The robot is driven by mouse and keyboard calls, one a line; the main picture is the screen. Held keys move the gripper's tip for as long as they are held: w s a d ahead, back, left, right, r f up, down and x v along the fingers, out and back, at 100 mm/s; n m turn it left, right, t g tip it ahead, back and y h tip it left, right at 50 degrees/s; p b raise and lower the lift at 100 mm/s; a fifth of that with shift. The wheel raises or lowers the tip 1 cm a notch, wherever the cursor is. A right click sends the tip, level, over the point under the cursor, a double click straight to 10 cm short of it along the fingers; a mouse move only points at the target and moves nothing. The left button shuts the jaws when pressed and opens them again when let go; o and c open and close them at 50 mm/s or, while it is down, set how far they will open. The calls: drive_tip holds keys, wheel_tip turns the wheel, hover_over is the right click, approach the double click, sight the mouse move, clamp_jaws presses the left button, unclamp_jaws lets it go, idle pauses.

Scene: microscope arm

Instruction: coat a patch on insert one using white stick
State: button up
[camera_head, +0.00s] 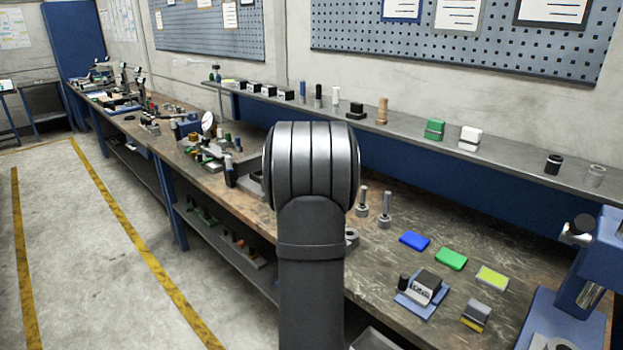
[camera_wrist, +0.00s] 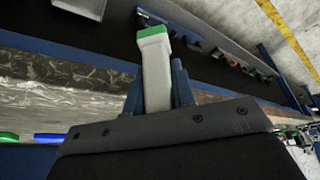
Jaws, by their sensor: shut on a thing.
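My gripper (camera_wrist: 158,84) shows only in the wrist view. Its two dark blue fingers are shut on a pale grey-white stick with a green end (camera_wrist: 154,52), which sticks out past the fingertips. In the wrist view it is clear of any surface I can see. In the head view my arm hides the gripper and stick. I cannot tell which thing is insert one. On the bench in the head view lie a blue pad (camera_head: 414,240), a green pad (camera_head: 451,259) and a yellow-topped plate (camera_head: 491,277).
A small device on a blue base (camera_head: 421,292) and a grey and yellow block (camera_head: 475,315) stand near the bench's front edge. A blue machine (camera_head: 600,265) stands at the right. A shelf (camera_head: 500,154) with small items runs along the wall. Tools crowd the bench's far left.

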drive_tip(key=w+d+r+m+h, duration=0.1)
drive_tip(key=d+r+m, duration=0.1)
drive_tip(key=r, duration=0.3)
drive_tip(key=w+d+r+m, duration=0.2)
drive_tip(key=r, duration=0.4)
drive_tip(key=s+d+r+m+h, duration=0.1)
drive_tip(key=s+d+r+m, duration=0.15)
drive_tip(key=d, duration=0.75)
drive_tip(key=s+d+r+m+g+h, duration=0.1)
drive_tip(key=s+d+r, duration=0.25)
drive_tip(key=d, duration=0.65)
drive_tip(key=s+d+r+m, duration=0.2)
drive_tip(key=s+d, duration=0.1)
drive_tip(key=d, duration=0.7)
drive_tip(key=shift+g, duration=0.3)
drive_tip(key=f, duration=0.8)
drive_tip(key=shift+w+a+f, duration=0.15)
drive_tip(key=shift+w+a, duration=2.1)
drive_tip(key=shift+s+d, duration=2.2)
drive_tip(key=shift+s+a, duration=0.25)
drive_tip(key=shift+a, duration=0.1)
drive_tip(key=shift+w+a, duration=2.1)
drive_tip(key=shift+w, duration=0.1)
drive_tip(key=shift+s+d, duration=2.3)
wheel_tip(320, 180, up, 8)
